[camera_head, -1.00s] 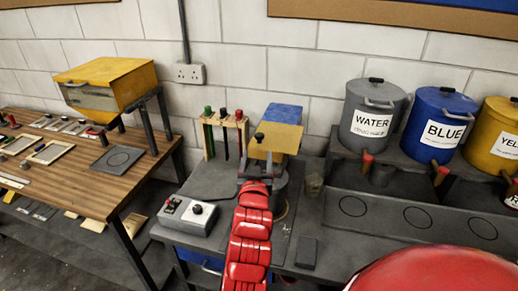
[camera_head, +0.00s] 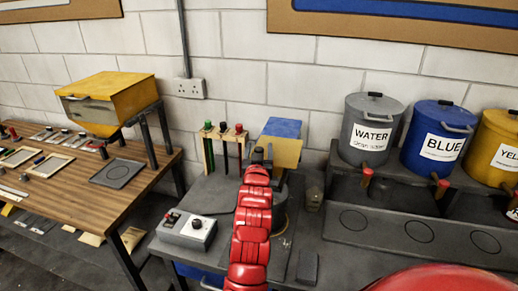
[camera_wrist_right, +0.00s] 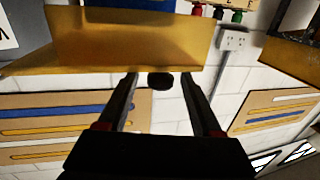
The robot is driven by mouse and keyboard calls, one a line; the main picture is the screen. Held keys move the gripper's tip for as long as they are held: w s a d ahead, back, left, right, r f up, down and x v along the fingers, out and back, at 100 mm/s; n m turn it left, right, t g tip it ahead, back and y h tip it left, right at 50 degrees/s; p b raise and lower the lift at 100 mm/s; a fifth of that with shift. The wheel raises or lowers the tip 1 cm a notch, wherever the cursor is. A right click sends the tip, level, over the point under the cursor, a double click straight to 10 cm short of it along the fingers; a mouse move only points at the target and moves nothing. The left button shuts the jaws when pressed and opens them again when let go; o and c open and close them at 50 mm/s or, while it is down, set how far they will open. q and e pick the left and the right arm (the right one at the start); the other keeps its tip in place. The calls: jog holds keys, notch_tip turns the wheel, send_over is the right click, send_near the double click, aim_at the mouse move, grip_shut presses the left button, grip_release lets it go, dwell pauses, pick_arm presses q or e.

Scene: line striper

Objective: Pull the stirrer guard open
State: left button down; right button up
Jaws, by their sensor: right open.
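The stirrer guard (camera_head: 285,152) is a yellow panel below a blue top, on the stirrer at the middle of the grey bench. It appears shut in the head view. In the right wrist view the yellow guard (camera_wrist_right: 140,45) fills the top, with a dark round knob (camera_wrist_right: 160,82) at its edge. My right gripper (camera_head: 258,153) is in front of the guard, its fingers hiding the knob in the head view. In the wrist view the right gripper (camera_wrist_right: 160,76) is open, one finger on each side of the knob, with gaps visible. My left gripper is not in view.
A control box (camera_head: 188,229) with a knob stands left of the stirrer. A rack (camera_head: 223,135) with coloured-handled tools stands behind it. Grey, blue and yellow drums stand on a shelf at right. A wooden table (camera_head: 80,180) with a yellow-lidded machine is at left.

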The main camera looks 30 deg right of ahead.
grip_shut()
dwell(1.4)
